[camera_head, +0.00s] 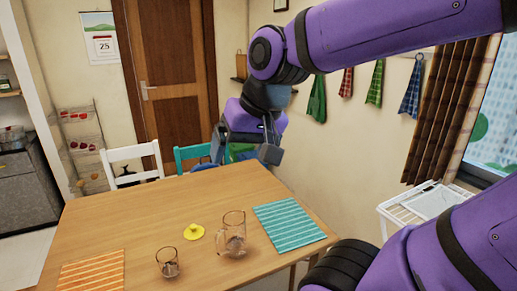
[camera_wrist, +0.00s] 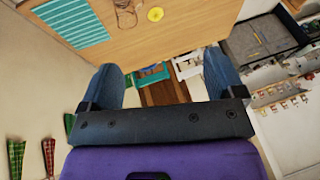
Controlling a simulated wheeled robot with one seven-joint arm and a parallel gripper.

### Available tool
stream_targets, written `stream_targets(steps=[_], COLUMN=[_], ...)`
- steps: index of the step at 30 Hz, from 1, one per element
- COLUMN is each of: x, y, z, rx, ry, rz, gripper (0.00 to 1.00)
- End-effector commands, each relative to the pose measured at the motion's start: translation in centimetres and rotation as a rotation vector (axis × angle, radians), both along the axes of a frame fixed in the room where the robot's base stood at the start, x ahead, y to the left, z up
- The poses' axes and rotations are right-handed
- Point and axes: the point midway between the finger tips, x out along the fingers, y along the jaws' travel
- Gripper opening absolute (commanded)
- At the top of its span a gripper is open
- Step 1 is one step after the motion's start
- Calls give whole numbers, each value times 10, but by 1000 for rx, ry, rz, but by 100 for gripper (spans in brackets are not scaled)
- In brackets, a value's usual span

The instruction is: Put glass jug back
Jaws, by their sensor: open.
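The glass jug (camera_head: 233,236) stands upright on the wooden table (camera_head: 150,219), left of a teal striped placemat (camera_head: 288,225). It also shows at the top edge of the wrist view (camera_wrist: 124,14), partly cut off. A yellow lid-like piece (camera_head: 194,232) lies on the table just left of the jug; it shows in the wrist view too (camera_wrist: 155,14). A small drinking glass (camera_head: 168,263) stands near the front. My gripper (camera_head: 250,146) is above the table's far edge, well away from the jug. Its fingers (camera_wrist: 164,85) are apart with nothing held between them.
A white chair (camera_head: 132,158) and a teal chair (camera_head: 192,154) stand at the far side. An orange striped placemat (camera_head: 92,270) lies at the front left. A white rack (camera_head: 428,203) stands right of the table. The table's far left half is clear.

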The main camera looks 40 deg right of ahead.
Motion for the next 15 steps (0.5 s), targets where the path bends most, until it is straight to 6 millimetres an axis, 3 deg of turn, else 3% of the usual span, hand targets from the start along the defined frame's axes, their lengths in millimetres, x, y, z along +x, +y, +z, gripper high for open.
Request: stream_targets(steps=[6,15], x=[-33,-40], y=[-2,-3], z=[13,15], rx=[-193,-244], ry=[-72,-83], rz=[222,276], gripper=[88,88])
